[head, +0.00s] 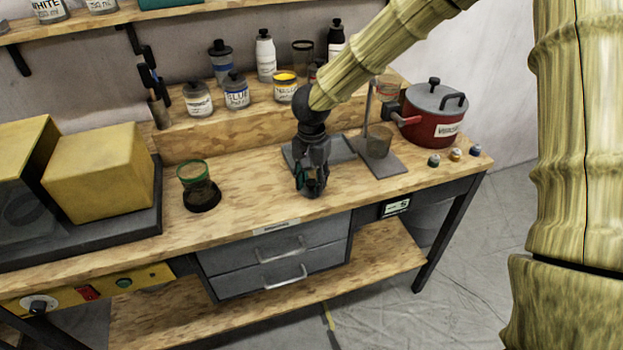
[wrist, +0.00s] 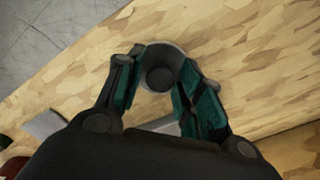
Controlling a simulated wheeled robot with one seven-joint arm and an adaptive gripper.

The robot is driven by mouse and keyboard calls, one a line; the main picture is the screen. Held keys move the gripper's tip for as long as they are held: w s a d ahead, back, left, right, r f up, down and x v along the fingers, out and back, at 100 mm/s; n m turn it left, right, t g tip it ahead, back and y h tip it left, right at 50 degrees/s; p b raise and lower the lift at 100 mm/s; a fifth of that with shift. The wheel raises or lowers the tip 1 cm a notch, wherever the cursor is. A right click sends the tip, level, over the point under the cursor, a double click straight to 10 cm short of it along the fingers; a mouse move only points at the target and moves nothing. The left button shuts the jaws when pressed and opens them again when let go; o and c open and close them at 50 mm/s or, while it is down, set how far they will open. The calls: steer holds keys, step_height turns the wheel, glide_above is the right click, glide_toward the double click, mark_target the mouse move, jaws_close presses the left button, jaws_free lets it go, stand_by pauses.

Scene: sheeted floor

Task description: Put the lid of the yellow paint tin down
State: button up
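The yellow paint tin (head: 286,92) stands on the raised back shelf of the bench. Its top is open, with yellow paint showing. My gripper (head: 311,188) points down low over the front part of the bench top, in front of the tin. In the wrist view my gripper (wrist: 162,75) has its teal-padded fingers closed in on both sides of the dark round knob of a grey lid (wrist: 160,50). The lid is at or just above the wood; I cannot tell whether it touches. In the head view the fingers mostly hide it.
A red pot (head: 433,128) and several small pots are farther right. Bare wood (head: 255,195) lies left of my gripper; the bench's front edge is close.

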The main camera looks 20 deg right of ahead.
mark_target(312, 181)
steer(key=shift+r, duration=0.15)
step_height(312, 181, up, 12)
steer(key=b, duration=0.1)
stand_by(0.6)
